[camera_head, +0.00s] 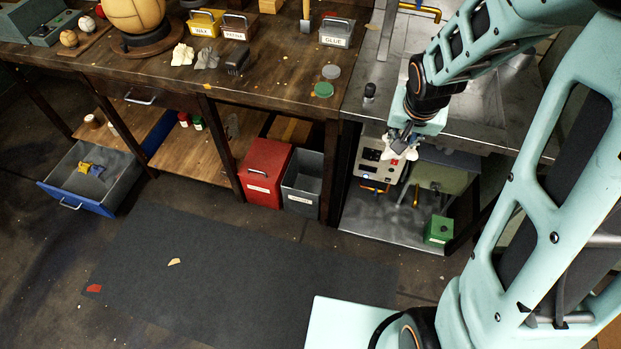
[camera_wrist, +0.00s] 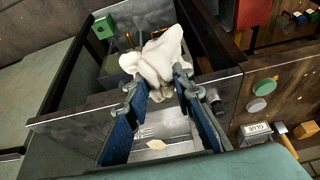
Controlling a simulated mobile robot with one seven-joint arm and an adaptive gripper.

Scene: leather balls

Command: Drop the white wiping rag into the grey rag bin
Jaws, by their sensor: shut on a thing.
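The white wiping rag (camera_wrist: 158,52) is crumpled and pinched between the fingertips of my gripper (camera_wrist: 157,84) in the wrist view. In the head view the rag (camera_head: 404,150) hangs below my gripper (camera_head: 402,138), in front of the steel bench. The grey rag bin (camera_head: 302,184) stands on the floor under the wooden bench's right end, beside a red bin. It is open at the top, and my gripper is above and to its right, apart from it. I cannot make out the bin's label.
The red bin (camera_head: 265,172) stands against the grey bin's left. The steel bench (camera_head: 367,118) and its lower shelf, with a green box (camera_head: 439,230), are on the right. A blue drawer (camera_head: 88,178) is pulled out at the left. The dark mat (camera_head: 230,270) is mostly clear.

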